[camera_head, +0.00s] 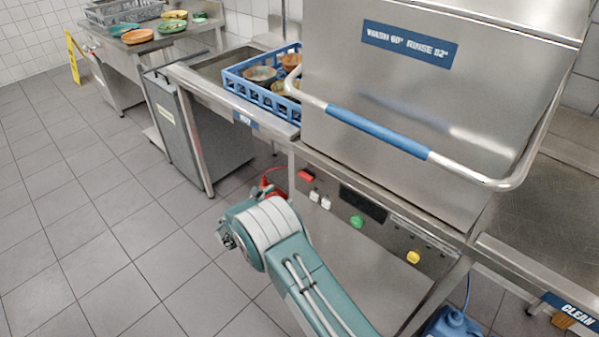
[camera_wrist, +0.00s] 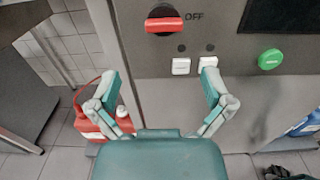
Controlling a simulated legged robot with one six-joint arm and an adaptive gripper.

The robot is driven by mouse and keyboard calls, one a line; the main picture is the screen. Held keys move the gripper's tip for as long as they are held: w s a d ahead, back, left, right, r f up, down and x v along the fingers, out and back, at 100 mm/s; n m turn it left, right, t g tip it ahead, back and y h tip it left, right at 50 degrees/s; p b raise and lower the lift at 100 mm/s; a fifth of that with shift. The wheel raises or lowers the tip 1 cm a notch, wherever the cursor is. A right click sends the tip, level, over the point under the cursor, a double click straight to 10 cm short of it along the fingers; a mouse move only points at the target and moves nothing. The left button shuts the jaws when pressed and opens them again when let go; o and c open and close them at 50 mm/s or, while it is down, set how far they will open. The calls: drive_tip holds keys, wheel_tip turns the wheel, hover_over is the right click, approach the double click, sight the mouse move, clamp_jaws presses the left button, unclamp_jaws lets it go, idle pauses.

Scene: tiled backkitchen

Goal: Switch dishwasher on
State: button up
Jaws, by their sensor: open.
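The dishwasher (camera_head: 420,90) is a steel hood machine with a blue-gripped bar handle (camera_head: 375,132); its hood looks down. Its front panel below carries a red rotary switch (camera_head: 306,176), two white buttons, a dark display (camera_head: 362,203), a green button (camera_head: 357,222) and a yellow knob (camera_head: 413,257). In the wrist view the red switch (camera_wrist: 165,25) lies level beside the word OFF, above the white buttons (camera_wrist: 181,66). The green button (camera_wrist: 271,59) is at the right. My gripper (camera_wrist: 161,88) is open and empty, below the red switch and apart from it. My arm hides part of the panel's lower area.
A blue rack (camera_head: 268,92) with bowls stands left of the hood. A red canister (camera_wrist: 103,118) is on the floor under the machine, and a blue canister (camera_head: 452,322) at the lower right. Open tiled floor (camera_head: 90,230) lies to the left.

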sight(303, 178)
drive_tip(key=x, duration=1)
drive_tip(key=shift+d, duration=0.1)
drive_tip(key=shift+w+d, duration=0.2)
drive_tip(key=shift+d, duration=0.2)
drive_tip(key=shift+a, duration=0.1)
drive_tip(key=c, duration=1)
